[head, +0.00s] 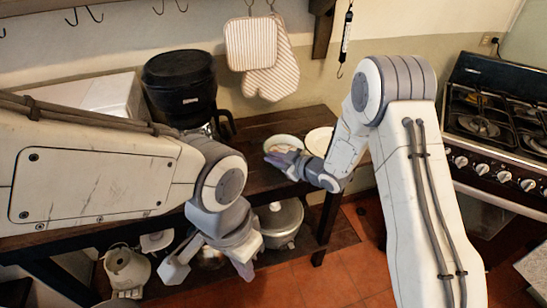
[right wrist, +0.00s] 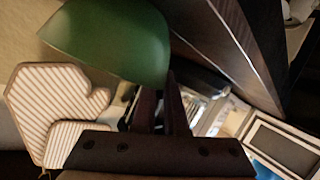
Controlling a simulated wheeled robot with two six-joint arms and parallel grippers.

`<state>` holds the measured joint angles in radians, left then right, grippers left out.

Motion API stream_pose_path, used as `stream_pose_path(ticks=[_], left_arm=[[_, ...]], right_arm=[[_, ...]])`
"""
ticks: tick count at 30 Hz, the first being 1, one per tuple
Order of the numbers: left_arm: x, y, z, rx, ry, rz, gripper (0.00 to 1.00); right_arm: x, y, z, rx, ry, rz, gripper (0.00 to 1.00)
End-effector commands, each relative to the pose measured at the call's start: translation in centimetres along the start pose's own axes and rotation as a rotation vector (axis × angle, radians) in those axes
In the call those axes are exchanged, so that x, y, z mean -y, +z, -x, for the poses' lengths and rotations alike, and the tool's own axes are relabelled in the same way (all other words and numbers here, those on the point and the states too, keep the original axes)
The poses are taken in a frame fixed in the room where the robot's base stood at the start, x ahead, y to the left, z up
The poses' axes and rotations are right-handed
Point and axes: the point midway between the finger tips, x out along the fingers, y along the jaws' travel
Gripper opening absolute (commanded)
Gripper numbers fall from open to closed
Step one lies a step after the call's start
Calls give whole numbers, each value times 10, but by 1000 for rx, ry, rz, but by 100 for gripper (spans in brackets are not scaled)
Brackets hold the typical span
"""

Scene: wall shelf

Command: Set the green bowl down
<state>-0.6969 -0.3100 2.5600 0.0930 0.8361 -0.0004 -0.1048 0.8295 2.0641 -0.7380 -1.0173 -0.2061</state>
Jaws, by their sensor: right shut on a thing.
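The green bowl (head: 283,142) is at the right part of the dark wooden shelf top (head: 262,124) in the head view; I cannot tell whether it touches the wood. My right gripper (head: 284,156) is shut on the near side of its rim and partly hides it. In the right wrist view the bowl (right wrist: 112,40) fills the upper left, its rim edge meeting the dark fingers (right wrist: 166,90). My left gripper (head: 210,268) hangs low in front of the shelf, fingers spread, empty.
A white plate (head: 320,140) lies just right of the bowl. A black coffee maker (head: 182,85) stands to the left. A pot (head: 279,222) and a kettle (head: 127,268) are below. Striped mitts (head: 262,50) hang on the wall. A stove (head: 500,130) is at right.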

Motion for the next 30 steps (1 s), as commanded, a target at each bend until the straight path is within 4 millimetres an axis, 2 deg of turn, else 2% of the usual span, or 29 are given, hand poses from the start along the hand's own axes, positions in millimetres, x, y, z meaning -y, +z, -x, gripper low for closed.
stream_pose_path(ticks=[1, 2, 3, 4, 14, 17, 30], left_arm=[[0, 0, -2, 0, 0, 0, 0], [0, 0, -1, 0, 0, 0, 0], [0, 0, -1, 0, 0, 0, 0], [0, 0, -1, 0, 0, 0, 0], [0, 0, 1, 0, 0, 0, 0], [0, 0, -2, 0, 0, 0, 0], [1, 1, -11, 0, 0, 0, 0]], right_arm=[[0, 0, -1, -4, 2, 2, 0], [0, 1, 0, 0, 0, 0, 21], [0, 1, 0, 0, 0, 0, 37], [0, 1, 0, 0, 0, 0, 41], [0, -1, 1, 0, 0, 0, 41], [-1, 1, 9, 2, 1, -1, 41], [-1, 1, 97, 2, 4, -1, 41]])
